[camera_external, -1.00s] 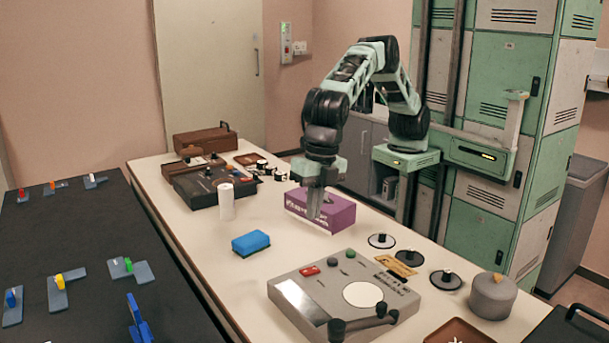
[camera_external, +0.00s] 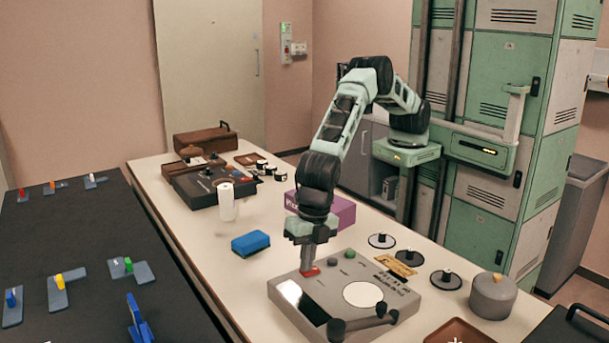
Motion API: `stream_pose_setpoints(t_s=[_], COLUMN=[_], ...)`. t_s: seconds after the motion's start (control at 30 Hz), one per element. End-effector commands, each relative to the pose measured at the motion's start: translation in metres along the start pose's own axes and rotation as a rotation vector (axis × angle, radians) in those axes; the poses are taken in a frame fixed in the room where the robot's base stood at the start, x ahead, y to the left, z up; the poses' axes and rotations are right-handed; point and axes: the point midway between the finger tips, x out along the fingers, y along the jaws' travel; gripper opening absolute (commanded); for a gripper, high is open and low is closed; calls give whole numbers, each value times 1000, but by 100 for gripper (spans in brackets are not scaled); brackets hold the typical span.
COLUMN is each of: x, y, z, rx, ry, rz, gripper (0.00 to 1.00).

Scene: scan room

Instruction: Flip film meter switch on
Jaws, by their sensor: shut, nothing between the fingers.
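A grey flat-topped device (camera_external: 329,280), perhaps the film meter, sits on the cream table. It has a white round disc, a dark bar at its front, and a red switch (camera_external: 314,272) near its back left corner. A dark knob and a green knob (camera_external: 349,254) are to the right of the switch. My gripper (camera_external: 307,270) points down and is shut and empty, with its fingertips right at the red switch. The fingers hide part of the switch, so I cannot tell its position or whether they touch it.
A blue sponge (camera_external: 250,243) lies left of my gripper and a purple box (camera_external: 341,209) stands behind it. Black discs with knobs (camera_external: 446,280) and a grey pot (camera_external: 492,296) are to the right. A white roll (camera_external: 226,203) stands farther back.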

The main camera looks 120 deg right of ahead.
Motion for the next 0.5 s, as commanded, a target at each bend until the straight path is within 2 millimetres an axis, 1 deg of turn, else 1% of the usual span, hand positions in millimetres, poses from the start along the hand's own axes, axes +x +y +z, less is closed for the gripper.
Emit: stream_pose_setpoints(t_s=[0.17, 0.27, 0.5], x=[0, 7, 7], y=[0, 2, 1], z=[0, 0, 0], rx=[0, 1, 0], ry=[0, -1, -2], rz=[0, 0, -2], gripper=[0, 0, 0])
